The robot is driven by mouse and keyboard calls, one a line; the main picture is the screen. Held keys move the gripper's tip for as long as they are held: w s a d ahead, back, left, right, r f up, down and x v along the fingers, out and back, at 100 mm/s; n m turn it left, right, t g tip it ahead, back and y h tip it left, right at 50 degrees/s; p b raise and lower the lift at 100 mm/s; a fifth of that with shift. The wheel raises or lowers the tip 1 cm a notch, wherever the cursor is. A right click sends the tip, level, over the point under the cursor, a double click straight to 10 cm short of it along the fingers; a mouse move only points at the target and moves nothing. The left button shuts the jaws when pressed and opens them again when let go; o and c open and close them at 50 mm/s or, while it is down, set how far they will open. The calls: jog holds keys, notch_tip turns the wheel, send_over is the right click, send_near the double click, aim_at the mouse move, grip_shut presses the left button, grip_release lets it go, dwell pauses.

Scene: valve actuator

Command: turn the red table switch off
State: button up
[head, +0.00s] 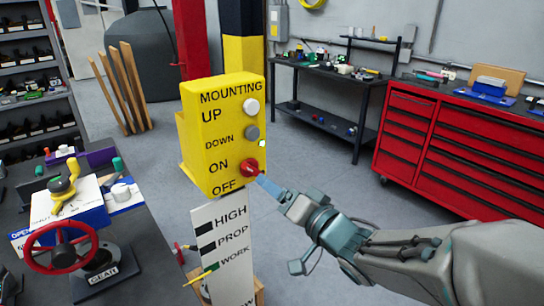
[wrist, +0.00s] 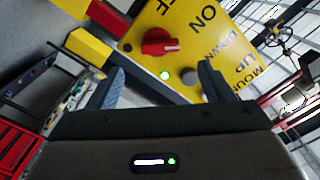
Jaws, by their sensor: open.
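The red table switch (head: 249,168) is a round red knob low on a yellow control box (head: 222,130), between the ON and OFF lettering. In the wrist view the red knob (wrist: 157,43) carries a white line pointing right, roughly toward the ON side. My gripper (head: 262,182) is at the box's lower right corner, close to the knob in the head view. In the wrist view my gripper (wrist: 163,78) has its fingers wide apart, with the knob beyond and between them. Contact with the knob is not visible.
A white button (head: 251,106) and a grey button (head: 252,132) sit above the switch. A white labelled panel (head: 222,250) stands below the box. A bench with a red handwheel (head: 62,247) is at left. A red tool cabinet (head: 440,140) is at right.

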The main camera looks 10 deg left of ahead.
aim_at(255, 172)
jog(key=x, duration=0.8)
jog(key=shift+w+a, duration=0.1)
jog(key=shift+a, duration=0.05)
jog(key=c, duration=1)
